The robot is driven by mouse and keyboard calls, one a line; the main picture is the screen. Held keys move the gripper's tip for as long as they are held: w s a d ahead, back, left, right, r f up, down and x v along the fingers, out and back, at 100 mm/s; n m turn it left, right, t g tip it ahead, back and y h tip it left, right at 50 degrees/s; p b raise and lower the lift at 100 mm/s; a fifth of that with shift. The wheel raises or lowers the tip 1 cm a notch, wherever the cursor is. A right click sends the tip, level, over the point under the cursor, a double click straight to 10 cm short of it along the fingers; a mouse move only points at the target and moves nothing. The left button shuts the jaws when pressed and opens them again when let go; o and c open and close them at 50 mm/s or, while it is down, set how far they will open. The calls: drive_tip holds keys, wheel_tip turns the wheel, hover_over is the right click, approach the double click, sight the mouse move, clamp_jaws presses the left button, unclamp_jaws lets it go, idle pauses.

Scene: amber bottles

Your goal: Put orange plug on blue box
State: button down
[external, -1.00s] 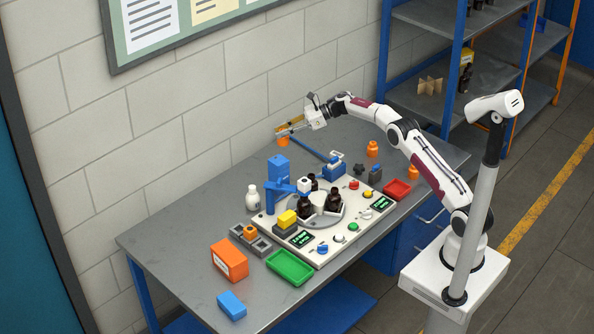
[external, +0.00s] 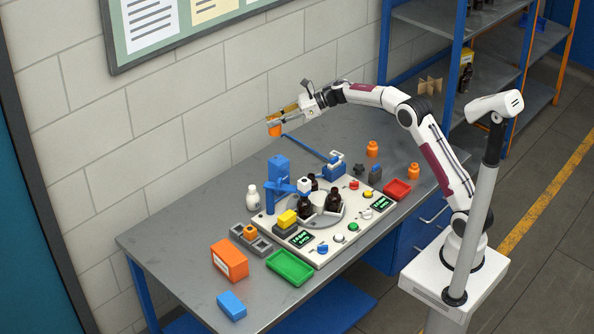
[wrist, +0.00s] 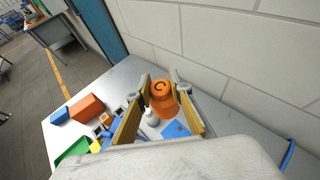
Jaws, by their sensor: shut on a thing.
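My gripper (external: 279,121) is shut on an orange plug (wrist: 162,98), which has a stepped round top with a dark mark. In the external view the plug (external: 274,128) hangs from the fingertips, in the air above the far part of the table near the wall. A small blue box (external: 231,305) lies at the table's near left corner, well away from my gripper; it also shows in the wrist view (wrist: 60,115). A taller blue block (external: 278,165) stands behind the bottle station, below my gripper.
A white station (external: 335,235) with dark bottles, buttons and displays fills the table's middle. An orange box (external: 229,260), green tray (external: 290,267), white bottle (external: 252,197) and grey holder (external: 262,246) stand left of it. A brick wall (external: 180,130) runs close behind my gripper.

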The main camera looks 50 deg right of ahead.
drive_tip(key=shift+s+d+f, duration=0.1)
drive_tip(key=shift+s+f, duration=0.25)
drive_tip(key=shift+f, duration=0.1)
drive_tip(key=shift+d+f+m, duration=0.2)
drive_tip(key=shift+f+m, duration=0.1)
drive_tip(key=shift+f, duration=0.3)
drive_tip(key=shift+w+d+f+t+h, duration=0.1)
drive_tip(key=shift+d+f+t+h, duration=0.05)
drive_tip(key=shift+d+t+h, duration=0.15)
drive_tip(key=shift+a, duration=0.1)
hover_over(278, 160)
wheel_tip(278, 160, down, 6)
drive_tip(key=shift+f, duration=0.15)
drive_tip(key=shift+f, duration=1.85)
